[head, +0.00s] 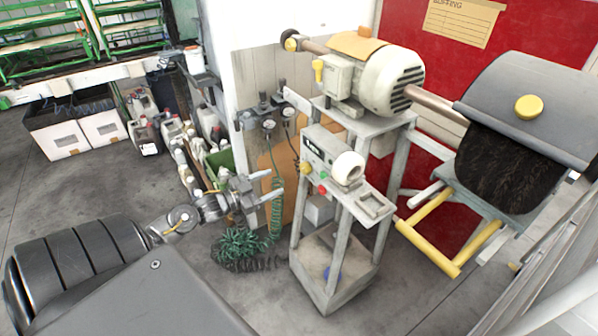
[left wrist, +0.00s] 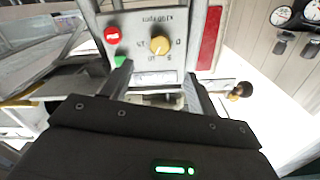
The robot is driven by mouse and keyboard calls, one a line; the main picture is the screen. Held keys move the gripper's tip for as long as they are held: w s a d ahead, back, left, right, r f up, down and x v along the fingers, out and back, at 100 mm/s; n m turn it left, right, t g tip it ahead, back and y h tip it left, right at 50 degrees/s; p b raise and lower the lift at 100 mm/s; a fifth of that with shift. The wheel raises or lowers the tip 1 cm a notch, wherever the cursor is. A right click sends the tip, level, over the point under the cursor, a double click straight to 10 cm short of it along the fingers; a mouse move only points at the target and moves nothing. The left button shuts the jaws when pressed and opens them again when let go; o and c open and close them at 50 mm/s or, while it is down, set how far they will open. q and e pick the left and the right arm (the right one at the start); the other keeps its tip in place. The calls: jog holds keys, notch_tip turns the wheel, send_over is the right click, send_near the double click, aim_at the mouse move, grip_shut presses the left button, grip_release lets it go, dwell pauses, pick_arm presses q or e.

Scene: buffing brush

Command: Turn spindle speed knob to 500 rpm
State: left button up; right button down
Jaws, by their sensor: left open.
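The spindle speed knob (left wrist: 160,45) is a small yellow dial on a light grey panel (left wrist: 178,68) in the left wrist view. Printed figures circle it, rotated in this view, and I cannot read its setting. A red button (left wrist: 112,35) and a green button (left wrist: 119,61) sit beside it. In the head view, a small yellow knob (head: 306,168) shows on the machine's control box (head: 325,150). My left gripper (head: 272,185) is open and empty, left of the box and apart from it. Its fingers (left wrist: 156,82) point towards the panel. My right gripper is out of view.
The motor (head: 390,80) and dark brush (head: 505,165) sit above and right of the control box. A yellow bar frame (head: 428,213) juts forward below the brush. Gauges with green coiled hoses (head: 240,248) stand behind my left gripper. Bare floor lies in front.

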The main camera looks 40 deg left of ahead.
aim_at(302, 170)
pick_arm(q)
jog(key=p+x, duration=0.1)
jog(key=x, duration=1)
jog(key=shift+f, duration=0.1)
jog(key=shift+s, duration=0.1)
jog(key=c, duration=0.9)
jog(key=shift+c, duration=0.5)
jog(key=shift+p, duration=0.3)
